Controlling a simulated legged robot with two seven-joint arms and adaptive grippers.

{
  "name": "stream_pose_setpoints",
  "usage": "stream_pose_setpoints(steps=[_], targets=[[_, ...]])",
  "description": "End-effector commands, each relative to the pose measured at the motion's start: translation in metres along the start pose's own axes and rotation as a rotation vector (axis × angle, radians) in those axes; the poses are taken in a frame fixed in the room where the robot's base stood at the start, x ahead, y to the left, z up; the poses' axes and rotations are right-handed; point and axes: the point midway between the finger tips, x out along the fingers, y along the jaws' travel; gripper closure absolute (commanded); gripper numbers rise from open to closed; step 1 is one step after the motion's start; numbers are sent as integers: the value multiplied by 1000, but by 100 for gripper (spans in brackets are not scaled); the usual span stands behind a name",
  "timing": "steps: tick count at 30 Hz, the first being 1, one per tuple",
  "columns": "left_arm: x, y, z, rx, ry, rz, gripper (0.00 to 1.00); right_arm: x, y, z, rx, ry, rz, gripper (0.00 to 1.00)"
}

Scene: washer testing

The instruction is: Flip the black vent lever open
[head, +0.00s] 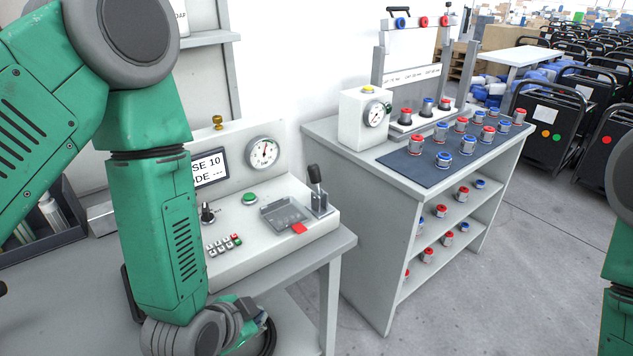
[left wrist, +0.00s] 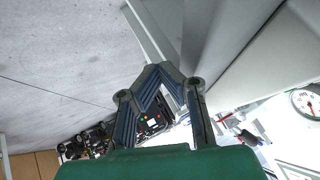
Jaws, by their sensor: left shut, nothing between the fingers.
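The black vent lever (head: 315,180) stands upright on a small grey base at the right end of the white control panel (head: 260,255) in the head view. My left gripper (head: 262,322) is low in front of the panel's front edge, below and left of the lever and apart from it. It is partly hidden by my own wrist. In the left wrist view my left gripper (left wrist: 162,72) has its fingertips together with nothing between them. The lever cannot be made out with certainty in that view. My right gripper is out of view; only part of my right arm shows.
A shelf unit (head: 375,220) with red and blue fittings stands to the right. Black carts (head: 550,120) stand farther back. Floor between is clear.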

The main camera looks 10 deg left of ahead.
Motion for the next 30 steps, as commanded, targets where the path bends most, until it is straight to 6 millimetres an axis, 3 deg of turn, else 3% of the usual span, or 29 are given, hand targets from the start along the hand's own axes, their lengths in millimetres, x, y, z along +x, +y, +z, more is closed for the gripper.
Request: stream_pose_setpoints(steps=[1, 6, 9, 12, 18, 30], targets=[[-1, -12, -31, 81, 74, -51, 100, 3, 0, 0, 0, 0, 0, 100], [-21, -46, -122, 360, 259, -256, 100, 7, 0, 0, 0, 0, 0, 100], [-38, -60, -162, 487, 323, -373, 100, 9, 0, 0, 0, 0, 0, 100], [-53, -70, -189, 575, 358, -464, 100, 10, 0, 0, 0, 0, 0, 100], [-66, -77, -210, 648, 377, -539, 100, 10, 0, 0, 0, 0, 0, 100], [-63, -79, -211, 649, 376, -540, 100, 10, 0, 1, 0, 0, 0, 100]])
